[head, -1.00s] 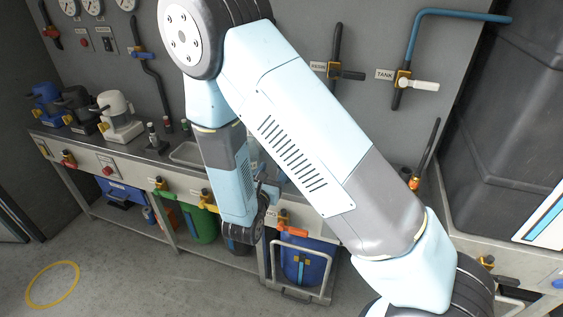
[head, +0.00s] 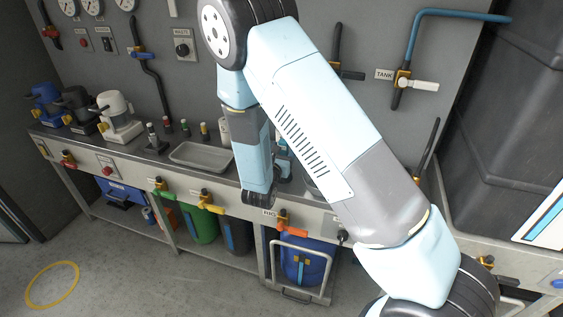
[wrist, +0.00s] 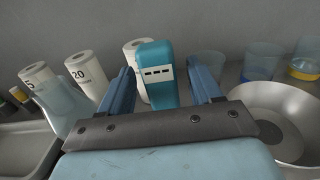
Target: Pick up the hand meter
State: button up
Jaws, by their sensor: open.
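The hand meter, a teal upright device with a pale display showing dark dashes (wrist: 158,73), stands in the middle of the wrist view. My gripper (wrist: 162,80) is open, with one blue finger on each side of the meter. Gaps show between the meter and both fingers, and its lower part is hidden behind my gripper's dark front edge. In the head view my forearm hangs down over the bench, and my fingers are hidden there. Teal parts show just right of my forearm, but I cannot tell whether they are the meter.
White cylinders marked 5 (wrist: 38,82) and 20 (wrist: 88,72) stand left of the meter. A metal bowl (wrist: 275,108) and clear beakers (wrist: 262,62) stand to its right. A grey tray (head: 203,155) lies on the bench. A grey wall rises behind.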

jog(key=shift+x, duration=1.15)
jog(key=shift+c, duration=0.2)
jog(key=c, duration=1)
